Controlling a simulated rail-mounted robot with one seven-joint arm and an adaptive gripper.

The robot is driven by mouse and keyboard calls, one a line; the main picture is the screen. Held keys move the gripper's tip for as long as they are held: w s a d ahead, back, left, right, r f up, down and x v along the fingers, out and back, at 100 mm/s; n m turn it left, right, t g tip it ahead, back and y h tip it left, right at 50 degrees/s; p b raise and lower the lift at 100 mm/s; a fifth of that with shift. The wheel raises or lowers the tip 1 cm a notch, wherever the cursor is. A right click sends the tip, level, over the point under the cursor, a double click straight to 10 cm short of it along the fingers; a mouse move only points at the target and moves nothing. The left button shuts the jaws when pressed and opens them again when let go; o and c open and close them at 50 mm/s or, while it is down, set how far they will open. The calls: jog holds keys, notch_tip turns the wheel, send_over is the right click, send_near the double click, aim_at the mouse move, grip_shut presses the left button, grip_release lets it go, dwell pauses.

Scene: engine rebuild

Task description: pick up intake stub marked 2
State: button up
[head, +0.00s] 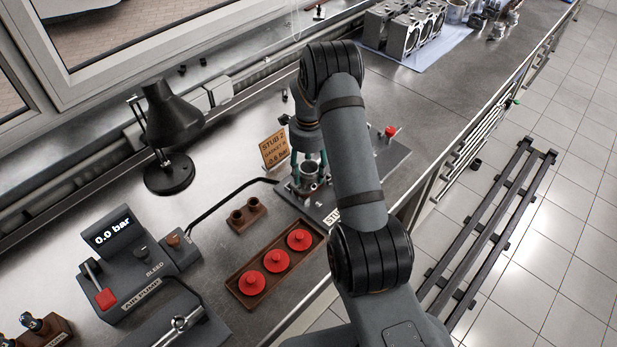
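A grey metal stub (311,174), a short hollow cylinder, stands upright on a dark fixture plate (392,160). It is beside an orange card (274,149) reading "STUB 2", "GASKET B" and "-0.6 bar". My gripper (309,166) points down at it from above. Its teal fingers are spread, one at each side of the stub's upper part. The fingers look apart from the stub's wall, but contact is hard to judge at this size. My arm hides part of the plate and of a white label starting "STU" (332,217).
A wooden tray (237,284) holds three red caps. A small two-hole block (246,215), a pump (145,270) reading 0.0 bar and a black lamp (170,130) stand to the left. A red knob (390,131) is right of my arm. Engine blocks (403,32) stand at the back.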

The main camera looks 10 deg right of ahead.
jog(key=c, duration=0.9)
jog(key=shift+o, duration=0.2)
